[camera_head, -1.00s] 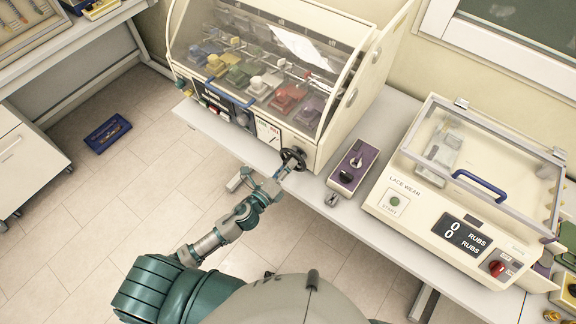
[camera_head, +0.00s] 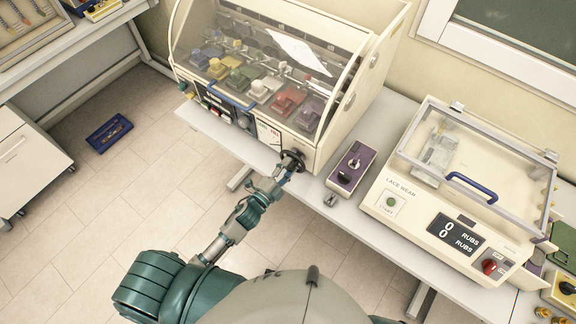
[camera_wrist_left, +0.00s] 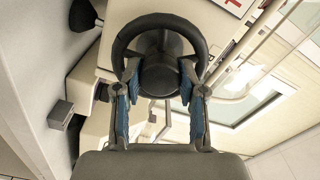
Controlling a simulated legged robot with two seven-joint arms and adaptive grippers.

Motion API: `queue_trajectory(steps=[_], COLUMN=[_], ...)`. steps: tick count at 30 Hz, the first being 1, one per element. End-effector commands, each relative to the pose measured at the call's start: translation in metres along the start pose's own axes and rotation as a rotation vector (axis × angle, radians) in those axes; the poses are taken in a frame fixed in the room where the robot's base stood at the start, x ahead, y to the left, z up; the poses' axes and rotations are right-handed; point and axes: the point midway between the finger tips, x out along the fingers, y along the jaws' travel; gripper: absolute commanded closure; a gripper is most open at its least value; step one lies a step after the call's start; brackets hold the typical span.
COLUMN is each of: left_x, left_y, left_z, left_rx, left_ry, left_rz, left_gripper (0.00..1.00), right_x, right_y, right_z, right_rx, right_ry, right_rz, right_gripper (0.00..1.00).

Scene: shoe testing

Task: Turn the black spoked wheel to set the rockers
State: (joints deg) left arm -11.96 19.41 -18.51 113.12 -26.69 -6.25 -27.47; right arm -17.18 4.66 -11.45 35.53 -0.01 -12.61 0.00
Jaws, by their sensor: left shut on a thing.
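The black spoked wheel (camera_head: 293,159) stands on the front right of the clear-hooded cabinet (camera_head: 336,128). My left gripper (camera_head: 283,172) reaches it from below and is shut on it. In the left wrist view the dark rim and round hub of the wheel (camera_wrist_left: 160,78) fill the upper middle. The two blue-padded fingers of my left gripper (camera_wrist_left: 160,85) stand on either side of the hub, their tips at the rim. Inside the hood, a row of coloured rocker blocks, among them a red one (camera_head: 288,100), sits on the cabinet's front slope. My right gripper is out of view.
A purple-topped control box (camera_head: 352,166) stands just right of the wheel on the bench. Farther right is the lace wear tester (camera_head: 408,215) with a clear lid. A blue tray (camera_head: 109,133) lies on the floor at left. The floor before the bench is clear.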

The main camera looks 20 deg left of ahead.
Motion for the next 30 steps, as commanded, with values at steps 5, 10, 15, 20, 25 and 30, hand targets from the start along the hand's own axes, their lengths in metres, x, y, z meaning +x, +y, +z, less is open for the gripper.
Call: queue_trajectory(steps=[5, 10, 15, 20, 25, 30], left_x=[-0.0009, -0.0011, -0.0013, -0.0015, -0.0016, -0.0018], left_y=[0.0027, 0.0038, 0.0048, 0.0056, 0.0063, 0.0067], left_z=[0.0022, 0.0021, 0.0023, 0.0024, 0.0026, 0.0026], left_rx=[-0.100, -0.160, -0.190, -0.197, -0.196, -0.196], left_ry=[-0.008, -0.007, -0.008, -0.008, -0.009, -0.009], left_rz=[0.008, 0.009, 0.010, 0.011, 0.012, 0.013], left_gripper=[0.94, 0.94, 0.94, 0.94, 0.94, 0.42], right_x=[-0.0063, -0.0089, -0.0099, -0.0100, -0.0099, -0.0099], right_y=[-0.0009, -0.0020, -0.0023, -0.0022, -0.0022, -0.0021], right_z=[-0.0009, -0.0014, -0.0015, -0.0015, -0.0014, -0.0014], right_rx=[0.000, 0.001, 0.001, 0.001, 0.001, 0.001], right_ry=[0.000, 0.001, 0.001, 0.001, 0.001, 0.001], right_rz=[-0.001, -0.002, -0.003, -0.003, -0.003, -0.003], right_gripper=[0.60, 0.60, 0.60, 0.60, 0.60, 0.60])
